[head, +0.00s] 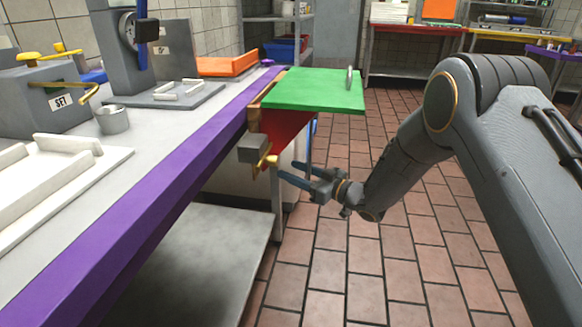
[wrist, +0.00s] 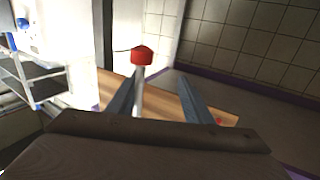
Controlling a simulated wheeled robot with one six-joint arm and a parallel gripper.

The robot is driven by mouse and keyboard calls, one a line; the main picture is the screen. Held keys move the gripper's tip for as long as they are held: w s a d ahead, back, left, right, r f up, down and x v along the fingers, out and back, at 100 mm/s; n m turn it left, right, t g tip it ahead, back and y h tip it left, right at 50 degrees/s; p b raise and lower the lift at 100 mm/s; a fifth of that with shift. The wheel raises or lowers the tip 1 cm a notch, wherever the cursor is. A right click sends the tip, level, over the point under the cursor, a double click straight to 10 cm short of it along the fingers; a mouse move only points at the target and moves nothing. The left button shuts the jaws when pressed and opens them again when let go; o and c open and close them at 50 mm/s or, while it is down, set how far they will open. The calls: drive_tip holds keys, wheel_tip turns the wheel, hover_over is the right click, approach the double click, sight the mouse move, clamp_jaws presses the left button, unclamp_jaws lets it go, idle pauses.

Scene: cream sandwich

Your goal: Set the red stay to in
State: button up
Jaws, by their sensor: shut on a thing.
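The red stay (head: 287,130) shows as a red panel under the green flap (head: 315,88), which lies level beside the purple-edged counter. A brass knob (head: 268,161) and a grey block (head: 252,148) sit at its lower near end. My gripper (head: 286,173) is below the flap, with its fingertips close to the knob. In the wrist view, a red cap on a pale post (wrist: 141,57) stands by the left finger of my gripper (wrist: 160,88). The fingers close on part of the stay, though the contact itself is hard to see.
The counter's purple edge (head: 190,150) runs along the left, with a grey shelf (head: 190,265) below. A metal cup (head: 112,119) and an orange tray (head: 228,65) stand on the counter. Wooden boarding (wrist: 165,102) lies behind my fingers.

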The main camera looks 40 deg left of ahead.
drive_tip(key=shift+s+d+p, duration=0.5)
drive_tip(key=shift+s+d, duration=0.05)
drive_tip(key=shift+d, duration=0.35)
drive_tip(key=shift+s+d+p, duration=0.5)
drive_tip(key=shift+d, duration=0.4)
drive_tip(key=shift+c, duration=0.3)
drive_tip(key=shift+w+d, duration=0.25)
drive_tip(key=shift+d, duration=0.1)
